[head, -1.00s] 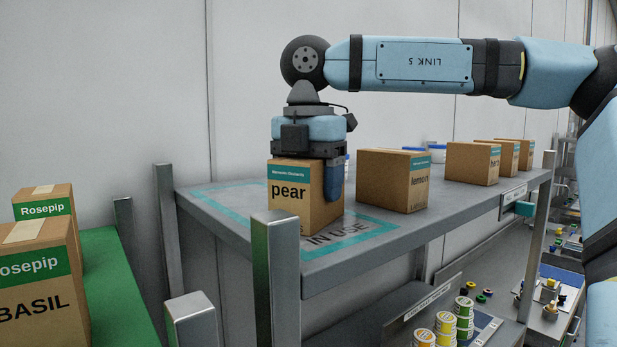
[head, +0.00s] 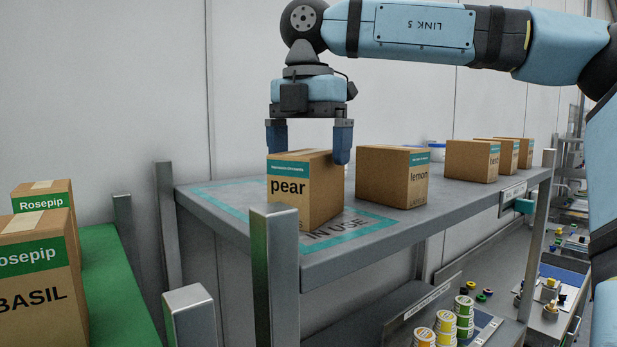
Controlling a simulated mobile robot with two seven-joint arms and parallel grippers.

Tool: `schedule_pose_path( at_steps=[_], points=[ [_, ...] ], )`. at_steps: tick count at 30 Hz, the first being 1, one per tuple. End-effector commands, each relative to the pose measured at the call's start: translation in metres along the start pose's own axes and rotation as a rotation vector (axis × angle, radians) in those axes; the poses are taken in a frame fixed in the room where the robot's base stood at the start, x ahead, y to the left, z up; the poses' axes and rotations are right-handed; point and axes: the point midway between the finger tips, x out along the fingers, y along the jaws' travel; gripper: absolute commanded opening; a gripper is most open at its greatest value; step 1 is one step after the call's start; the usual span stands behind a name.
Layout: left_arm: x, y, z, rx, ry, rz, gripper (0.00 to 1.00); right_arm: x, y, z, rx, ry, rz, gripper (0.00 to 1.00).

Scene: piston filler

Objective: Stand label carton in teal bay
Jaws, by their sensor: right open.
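A cardboard carton marked "pear" (head: 305,192) with a teal label band stands upright on the shelf top. It stands inside the teal-outlined bay (head: 372,222) marked "IN USE", covering part of the lettering. The front post hides its lower left part. My right gripper (head: 309,146) is open just above the carton, its two blue fingers apart, one at each side of the carton's top. It holds nothing. My left gripper is not in view.
A "lemon" carton (head: 392,178) stands right of the pear carton, with several more cartons (head: 472,160) farther along the shelf. A metal post (head: 274,275) rises at the front corner. Rosepip cartons (head: 40,275) stand on a green surface (head: 118,290) at left. Tubs (head: 445,322) sit below.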

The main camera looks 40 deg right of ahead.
Motion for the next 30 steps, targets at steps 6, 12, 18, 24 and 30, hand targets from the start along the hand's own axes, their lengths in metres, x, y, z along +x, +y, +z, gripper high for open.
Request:
schedule_pose_path(
  at_steps=[6,12,18,24,30],
  points=[
    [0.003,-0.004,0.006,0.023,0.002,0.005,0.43,-0.046,0.0,-0.001,0.002,-0.002,0.003,0.96],
    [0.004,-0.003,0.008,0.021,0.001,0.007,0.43,-0.071,0.0,0.0,0.0,-0.001,-0.001,0.96],
    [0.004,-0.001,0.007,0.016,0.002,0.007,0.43,-0.078,0.0,-0.001,-0.001,0.0,0.0,0.96],
    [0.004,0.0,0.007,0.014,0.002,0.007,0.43,-0.077,0.0,-0.001,-0.001,0.0,0.0,0.96],
    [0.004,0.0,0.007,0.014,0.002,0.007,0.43,-0.077,0.0,-0.001,-0.001,0.0,0.0,0.96]
  ],
)
